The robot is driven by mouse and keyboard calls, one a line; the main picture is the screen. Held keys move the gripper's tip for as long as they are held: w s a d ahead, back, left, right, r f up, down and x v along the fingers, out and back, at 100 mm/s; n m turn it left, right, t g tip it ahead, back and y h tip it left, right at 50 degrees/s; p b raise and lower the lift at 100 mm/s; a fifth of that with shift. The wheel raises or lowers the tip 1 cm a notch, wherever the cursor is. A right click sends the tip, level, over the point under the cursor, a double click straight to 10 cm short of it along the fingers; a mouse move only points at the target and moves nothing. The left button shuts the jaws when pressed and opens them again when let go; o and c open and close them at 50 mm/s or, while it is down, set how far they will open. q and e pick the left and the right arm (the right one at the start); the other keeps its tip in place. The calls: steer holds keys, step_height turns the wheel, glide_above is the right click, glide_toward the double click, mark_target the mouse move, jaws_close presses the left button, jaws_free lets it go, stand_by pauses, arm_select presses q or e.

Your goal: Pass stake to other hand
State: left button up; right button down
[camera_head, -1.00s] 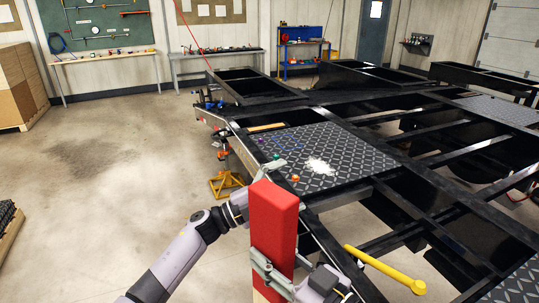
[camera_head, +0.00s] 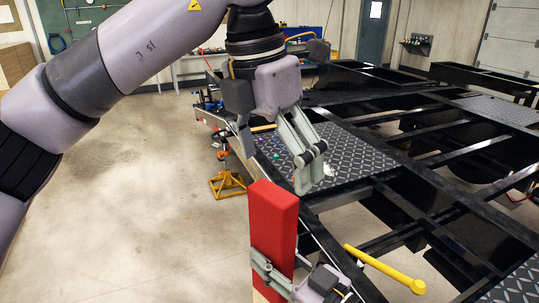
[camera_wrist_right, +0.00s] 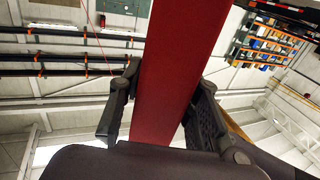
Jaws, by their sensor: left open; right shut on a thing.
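The red stake (camera_head: 273,218) stands roughly upright in the lower middle of the head view, with a bare wood-coloured part at the bottom edge. My right gripper (camera_head: 272,274) is shut on its lower part. In the right wrist view the stake (camera_wrist_right: 168,75) runs up between the two dark fingers (camera_wrist_right: 160,110). My left gripper (camera_head: 276,164) is open and empty, pointing down above the top of the stake. Its fingers look apart from the stake, but the depth gap is hard to tell.
A black trailer frame (camera_head: 420,190) with a tread-plate deck (camera_head: 355,155) fills the right side. An orange jack stand (camera_head: 227,184) is left of the frame. The concrete floor (camera_head: 130,200) at left is clear.

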mark_target(273, 211)
arm_select(q)
steer(key=shift+a+r, duration=0.1)
steer(key=shift+a, duration=0.25)
arm_select(e)
steer(key=shift+r, duration=0.1)
arm_select(q)
steer(key=shift+f+y, duration=0.25)
steer(key=shift+y, duration=0.05)
steer(key=f, duration=0.3)
steer(key=w+d+f, duration=0.1)
steer(key=f, duration=0.7)
steer(key=shift+w+d+f, duration=0.1)
steer(key=shift+w+d, duration=0.05)
arm_select(e)
steer(key=shift+w, duration=0.1)
